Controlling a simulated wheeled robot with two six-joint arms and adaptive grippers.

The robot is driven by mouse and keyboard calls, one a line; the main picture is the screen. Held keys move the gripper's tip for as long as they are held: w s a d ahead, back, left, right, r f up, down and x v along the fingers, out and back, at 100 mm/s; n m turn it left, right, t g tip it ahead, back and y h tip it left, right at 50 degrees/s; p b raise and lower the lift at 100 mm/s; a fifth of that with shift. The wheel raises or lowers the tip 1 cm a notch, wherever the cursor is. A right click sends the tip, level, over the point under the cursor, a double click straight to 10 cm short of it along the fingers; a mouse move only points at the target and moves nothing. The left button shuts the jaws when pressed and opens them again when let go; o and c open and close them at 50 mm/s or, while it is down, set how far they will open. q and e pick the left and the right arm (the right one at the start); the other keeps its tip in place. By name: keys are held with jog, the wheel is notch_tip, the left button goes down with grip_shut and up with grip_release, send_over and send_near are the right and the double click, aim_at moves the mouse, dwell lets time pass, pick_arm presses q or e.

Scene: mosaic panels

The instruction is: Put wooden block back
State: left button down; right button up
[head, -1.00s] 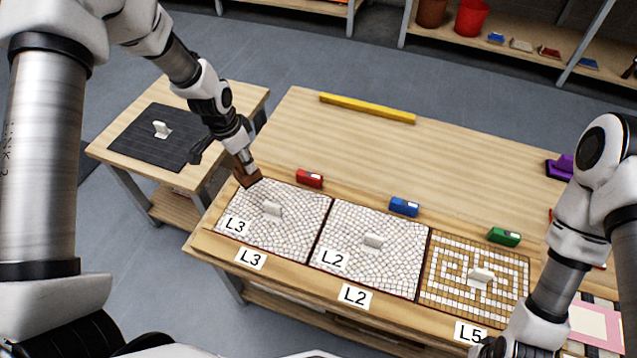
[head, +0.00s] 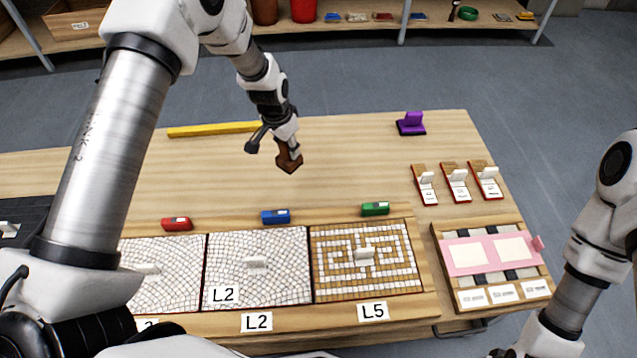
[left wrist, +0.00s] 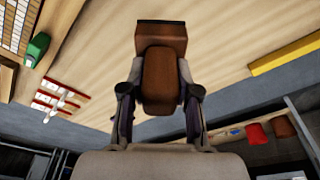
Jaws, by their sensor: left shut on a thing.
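A brown wooden block (head: 289,162) hangs from my left gripper (head: 285,146) over the back middle of the table. In the left wrist view the block (left wrist: 165,78) sits between the two fingers of the left gripper (left wrist: 160,95), which is shut on it. I cannot tell exactly how high the block is above the table. My right arm stands at the right side; only a dark bit of its gripper (head: 503,353) shows at the bottom edge, and its fingers cannot be made out.
Mosaic panels with white handles, including L2 (head: 235,283) and L5 (head: 330,285), line the front edge. Red (head: 177,224), blue (head: 275,217) and green (head: 375,209) blocks stand behind them. A yellow bar (head: 215,130) and purple object (head: 411,123) lie further back. The table around the block is clear.

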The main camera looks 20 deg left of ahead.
aim_at(283, 158)
pick_arm(q)
jog(key=f, duration=1)
jog(key=shift+s+f+b, duration=0.15)
jog(key=shift+s+b, duration=0.2)
jog(key=shift+b, duration=0.05)
jog(key=shift+f, duration=0.1)
jog(key=shift+f, duration=0.15)
jog(key=c, duration=0.8)
grip_release()
jog(key=shift+c, duration=0.2)
jog(key=shift+r, duration=0.45)
jog(key=r, duration=0.3)
jog(key=s+r+p, duration=0.1)
jog(key=r, duration=0.7)
jog(key=shift+s+a+r, duration=0.2)
jog(key=shift+s+a, duration=0.2)
